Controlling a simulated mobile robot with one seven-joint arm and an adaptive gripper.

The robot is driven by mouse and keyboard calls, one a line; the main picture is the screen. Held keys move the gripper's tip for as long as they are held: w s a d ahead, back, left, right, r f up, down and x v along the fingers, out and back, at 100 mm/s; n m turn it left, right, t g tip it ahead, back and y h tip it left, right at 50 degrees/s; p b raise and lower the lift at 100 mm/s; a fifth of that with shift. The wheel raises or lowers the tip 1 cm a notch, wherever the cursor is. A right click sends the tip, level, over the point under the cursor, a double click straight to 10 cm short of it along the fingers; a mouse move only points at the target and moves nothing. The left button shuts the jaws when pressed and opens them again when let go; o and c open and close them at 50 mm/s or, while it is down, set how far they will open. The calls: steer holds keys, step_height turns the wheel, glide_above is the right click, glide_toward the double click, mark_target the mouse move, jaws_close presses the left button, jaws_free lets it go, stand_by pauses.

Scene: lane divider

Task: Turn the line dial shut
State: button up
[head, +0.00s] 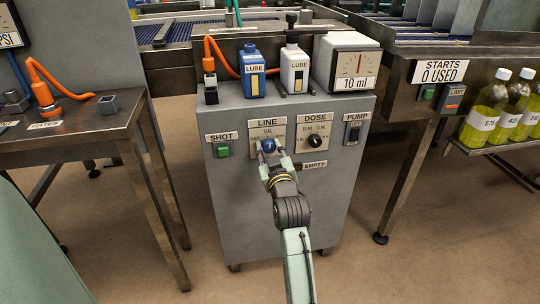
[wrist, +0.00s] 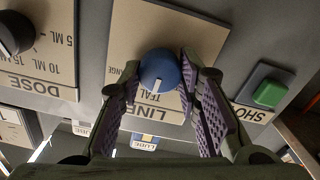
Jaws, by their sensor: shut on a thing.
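The line dial is a round blue knob (head: 268,146) on a beige plate under the LINE label, on the front of the grey cabinet. In the wrist view, which is upside down, the knob (wrist: 158,67) has a white pointer mark directed at the word TEAL. Another label, partly hidden and ending in "ANGE", is at its side. My gripper (head: 270,151) reaches the knob from below in the head view. In the wrist view, the purple-padded fingers of my gripper (wrist: 159,72) are shut on the knob, one on each side.
A green SHOT button (head: 222,150) is left of the dial. A black DOSE knob (head: 315,142) and a PUMP switch (head: 353,132) are to its right, with an EMPTY label (head: 314,164) below. Lube bottles (head: 252,72) and a 10 ml gauge (head: 357,62) stand on the cabinet.

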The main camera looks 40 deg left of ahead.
steer(key=n+b, duration=0.1)
steer(key=n, duration=0.1)
steer(key=n+b, duration=0.1)
steer(key=n, duration=0.1)
steer(key=n+b, duration=0.2)
steer(key=shift+f+n, duration=0.25)
steer(key=shift+n, duration=0.05)
steer(key=n+b, duration=0.3)
steer(key=n, duration=0.3)
steer(key=shift+a+r+b, duration=0.1)
steer(key=shift+b, duration=0.25)
steer(key=o, duration=1.1)
steer(key=shift+o, duration=0.2)
steer(key=shift+s, duration=0.1)
steer(key=v, duration=0.7)
steer(key=shift+d, duration=0.2)
steer(key=shift+s, duration=0.15)
